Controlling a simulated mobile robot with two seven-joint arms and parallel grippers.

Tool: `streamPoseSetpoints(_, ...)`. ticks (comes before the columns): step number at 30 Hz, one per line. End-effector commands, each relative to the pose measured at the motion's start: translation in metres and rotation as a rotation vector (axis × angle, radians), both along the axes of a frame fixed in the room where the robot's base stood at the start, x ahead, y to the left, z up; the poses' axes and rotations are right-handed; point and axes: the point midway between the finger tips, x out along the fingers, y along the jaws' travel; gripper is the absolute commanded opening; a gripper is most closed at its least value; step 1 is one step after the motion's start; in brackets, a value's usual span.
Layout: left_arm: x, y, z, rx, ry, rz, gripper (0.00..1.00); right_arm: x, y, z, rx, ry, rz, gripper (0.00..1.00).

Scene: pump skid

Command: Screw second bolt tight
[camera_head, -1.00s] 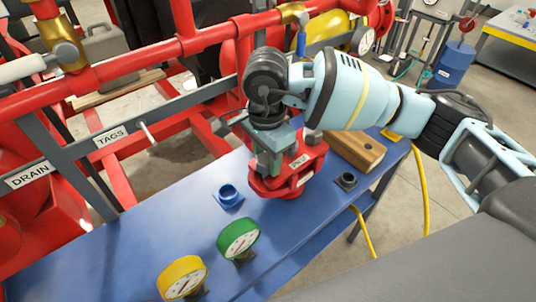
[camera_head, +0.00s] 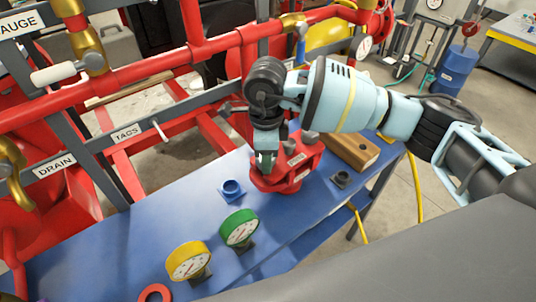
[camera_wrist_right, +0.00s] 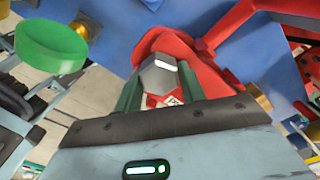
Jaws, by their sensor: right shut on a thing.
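The red pump part (camera_head: 296,176) stands on the blue bench and carries a white label. My right gripper (camera_head: 265,163) reaches down from above onto its left side. In the right wrist view, the green fingers of this gripper (camera_wrist_right: 157,88) are shut on a grey hex bolt head (camera_wrist_right: 160,72), with the red part (camera_wrist_right: 205,72) right behind it. How far the bolt sits in its hole is hidden. Another grey bolt head (camera_head: 310,137) shows at the back of the red part. My left gripper is not in view.
The blue bench (camera_head: 140,235) holds a blue socket (camera_head: 231,189), a black socket (camera_head: 341,179), a green gauge (camera_head: 239,229), a yellow gauge (camera_head: 189,262) and a wooden block (camera_head: 354,150). Red pipes (camera_head: 130,68) and a grey rail run behind. The bench's left part is clear.

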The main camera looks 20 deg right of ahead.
Motion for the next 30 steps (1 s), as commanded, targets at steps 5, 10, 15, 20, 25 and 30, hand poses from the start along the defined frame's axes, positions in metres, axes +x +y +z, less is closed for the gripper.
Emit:
streamPoseSetpoints(5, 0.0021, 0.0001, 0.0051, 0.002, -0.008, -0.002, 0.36, 0.0015, -0.0012, 0.0043, -0.001, -0.009, -0.098, 0.16)
streamPoseSetpoints(10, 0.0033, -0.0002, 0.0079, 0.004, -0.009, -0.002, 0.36, 0.0019, -0.0017, 0.0047, -0.001, -0.01, -0.187, 0.16)
streamPoseSetpoints(15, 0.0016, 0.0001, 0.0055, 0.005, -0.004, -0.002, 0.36, 0.0019, -0.0018, 0.0021, -0.002, -0.008, -0.297, 0.16)
streamPoseSetpoints(20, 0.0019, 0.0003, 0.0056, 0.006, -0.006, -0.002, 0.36, 0.0021, -0.002, 0.0017, -0.002, -0.008, -0.33, 0.16)
streamPoseSetpoints(25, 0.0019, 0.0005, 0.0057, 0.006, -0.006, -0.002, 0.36, 0.0023, -0.0022, 0.0018, -0.002, -0.009, -0.328, 0.46)
streamPoseSetpoints(30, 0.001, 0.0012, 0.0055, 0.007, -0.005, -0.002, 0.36, 0.0016, -0.0014, 0.0017, -0.001, -0.006, -0.326, 0.65)
